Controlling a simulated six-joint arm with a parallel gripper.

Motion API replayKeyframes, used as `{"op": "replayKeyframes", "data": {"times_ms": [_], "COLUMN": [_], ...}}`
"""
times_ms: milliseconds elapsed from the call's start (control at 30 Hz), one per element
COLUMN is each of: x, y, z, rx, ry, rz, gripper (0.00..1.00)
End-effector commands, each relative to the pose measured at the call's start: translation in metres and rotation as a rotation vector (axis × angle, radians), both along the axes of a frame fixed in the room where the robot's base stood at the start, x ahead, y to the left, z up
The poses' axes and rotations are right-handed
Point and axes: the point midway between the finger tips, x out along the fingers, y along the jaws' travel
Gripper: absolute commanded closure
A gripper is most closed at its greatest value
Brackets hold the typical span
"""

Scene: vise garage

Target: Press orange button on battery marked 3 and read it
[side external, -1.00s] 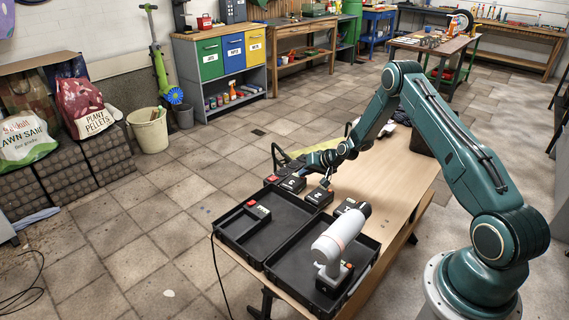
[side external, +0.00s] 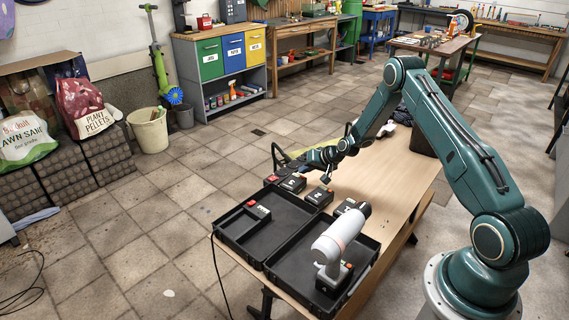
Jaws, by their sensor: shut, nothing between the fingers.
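Three dark batteries stand in a row behind the trays on the wooden bench (side external: 394,172). The left battery (side external: 291,185) has a mark that looks like 3, though it is small. The middle battery (side external: 320,197) looks marked 2, and the right battery (side external: 348,207) looks marked 1. A red-orange patch shows at the left end of the left battery; its button is too small to make out. My gripper (side external: 297,167) is shut and empty, just behind and above the left battery. I cannot tell whether it touches it. Any charge reading is not legible.
A black open tray (side external: 229,238) in front holds a dark device (side external: 259,210) with a red part. The black tray to its right (side external: 276,271) holds a grey-white drill-like tool (side external: 340,238). A dark bin (side external: 421,143) stands at the bench's far right. Bare bench lies right of the batteries.

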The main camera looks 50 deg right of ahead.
Motion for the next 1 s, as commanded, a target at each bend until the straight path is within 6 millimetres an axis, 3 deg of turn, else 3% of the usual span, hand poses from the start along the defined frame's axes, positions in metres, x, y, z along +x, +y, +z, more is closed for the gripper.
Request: {"op": "replayKeyframes", "data": {"times_ms": [533, 1000], "x": [0.000, 0.000], "y": [0.000, 0.000], "z": [0.005, 0.037], "rx": [0.000, 0.000], "ry": [-0.001, -0.002], "rz": [-0.001, -0.001], "gripper": [1.00, 1.00]}}
